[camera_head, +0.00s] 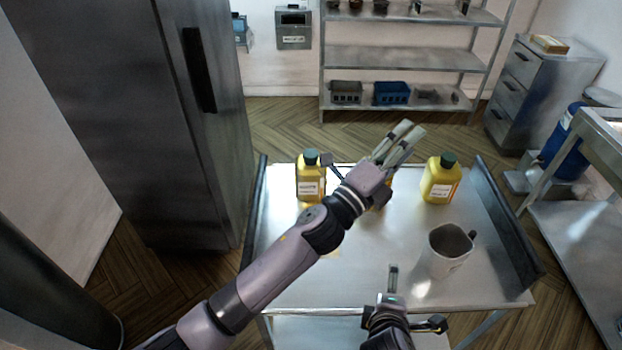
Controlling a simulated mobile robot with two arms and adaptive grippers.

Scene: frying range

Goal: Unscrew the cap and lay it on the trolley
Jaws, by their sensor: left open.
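A yellow bottle (311,188) with a dark green cap (311,157) stands on the left of the steel trolley (300,285). A second yellow bottle (438,186) with a dark green cap (448,159) stands at the right. A little yellow shows behind my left wrist, mostly hidden, so I cannot tell what it is. My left gripper (408,134) is open and empty, above the trolley's back edge between the two bottles, apart from both caps. My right gripper (398,300) is low at the trolley's front edge; its finger opening is unclear.
A grey metal jug (447,252) stands on the trolley's right half. Raised dark side rails (508,220) bound the trolley. A tall steel cabinet (150,120) is at left, a shelf rack (410,58) behind, and a steel table (580,235) at right. The trolley's front left is clear.

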